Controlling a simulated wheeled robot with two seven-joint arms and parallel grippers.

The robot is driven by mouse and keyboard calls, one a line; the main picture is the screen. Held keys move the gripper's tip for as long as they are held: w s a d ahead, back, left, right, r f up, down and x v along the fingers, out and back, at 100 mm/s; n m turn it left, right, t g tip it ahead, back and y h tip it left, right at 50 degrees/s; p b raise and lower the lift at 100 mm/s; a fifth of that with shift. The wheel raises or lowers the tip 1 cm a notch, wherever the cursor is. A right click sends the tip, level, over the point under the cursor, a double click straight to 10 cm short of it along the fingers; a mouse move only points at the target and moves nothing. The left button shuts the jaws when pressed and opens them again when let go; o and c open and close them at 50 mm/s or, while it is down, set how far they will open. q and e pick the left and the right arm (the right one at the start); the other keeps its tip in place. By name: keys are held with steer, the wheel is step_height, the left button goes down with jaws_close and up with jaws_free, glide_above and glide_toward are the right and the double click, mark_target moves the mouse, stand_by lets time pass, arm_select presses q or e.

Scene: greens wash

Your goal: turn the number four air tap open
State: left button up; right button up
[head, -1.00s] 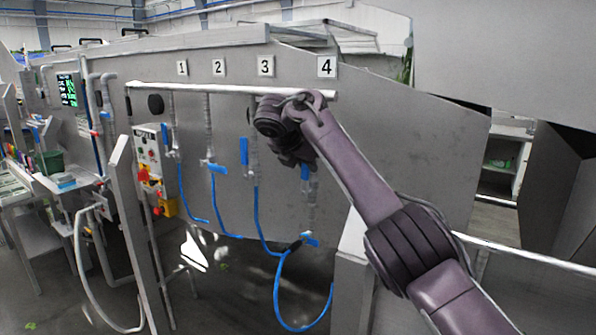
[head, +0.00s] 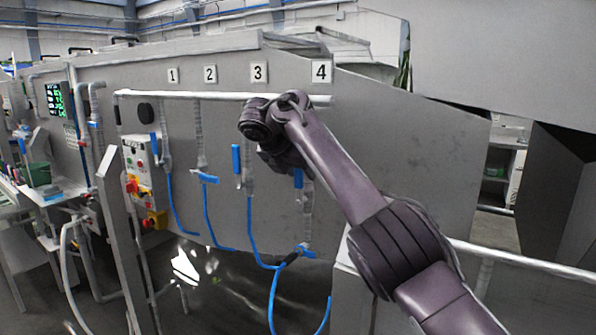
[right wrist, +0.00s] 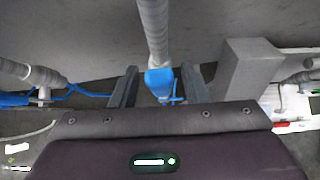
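The number four label (head: 320,71) is on the grey steel panel. Below it hangs the fourth pipe, its upper part hidden by my right arm. The blue handle of the number four tap (head: 298,178) shows just below my right gripper (head: 283,162), pointing up and down. In the right wrist view, the blue tap (right wrist: 160,83) is between the two dark fingers of my right gripper (right wrist: 159,88). The fingers stand apart, with a gap on each side of the tap. My left gripper is not in view.
A horizontal rail (head: 215,96) runs above the pipes. The number three tap (head: 236,158) is close on the left, and the number two tap (head: 205,177) is farther left. A blue hose (head: 272,292) hangs below. A control box (head: 143,172) stands at left.

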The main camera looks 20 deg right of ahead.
steer(key=shift+a, duration=0.1)
steer(key=shift+s+a+r, duration=0.1)
steer(key=shift+a+r, duration=0.1)
steer(key=b+v, duration=0.2)
steer(key=v, duration=0.5)
steer(key=shift+d, duration=0.1)
